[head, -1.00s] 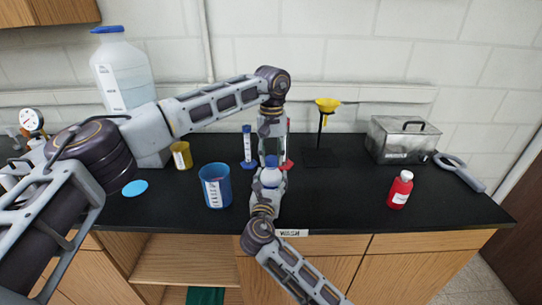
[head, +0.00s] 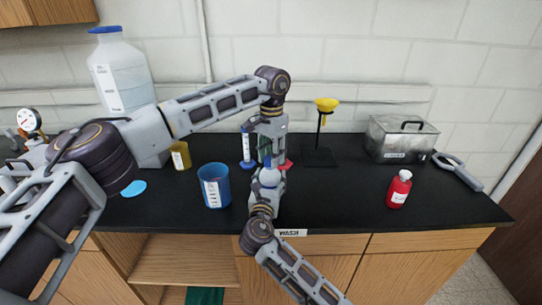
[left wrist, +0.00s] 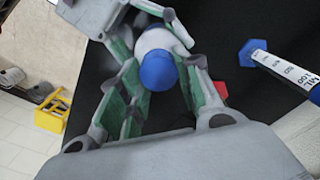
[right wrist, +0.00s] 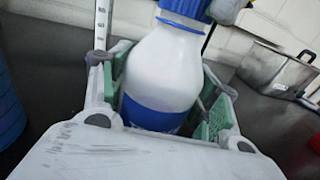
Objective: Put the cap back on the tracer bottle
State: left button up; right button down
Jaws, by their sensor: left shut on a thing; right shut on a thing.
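The tracer bottle (right wrist: 164,70) is white with a blue band and stands upright between the pads of my right gripper (head: 267,182), which is shut on it. A blue cap (right wrist: 186,8) is at the bottle's mouth; I cannot tell how tightly it sits. In the left wrist view the cap (left wrist: 158,70) lies between the green-padded fingers of my left gripper (head: 267,150), with the white bottle behind it. My left gripper points down from above and is shut on the cap. In the head view the bottle is mostly hidden by my right gripper.
A blue beaker (head: 214,186) and yellow cup (head: 180,156) stand to the left. A funnel stand (head: 320,157), metal bath (head: 399,139) and red bottle (head: 399,189) are to the right.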

pick_arm(q)
jog(key=o, duration=0.7)
jog(key=shift+c, duration=0.2)
jog(key=shift+r, duration=2.25)
jog(key=shift+f, duration=0.1)
jog(key=shift+c, duration=0.4)
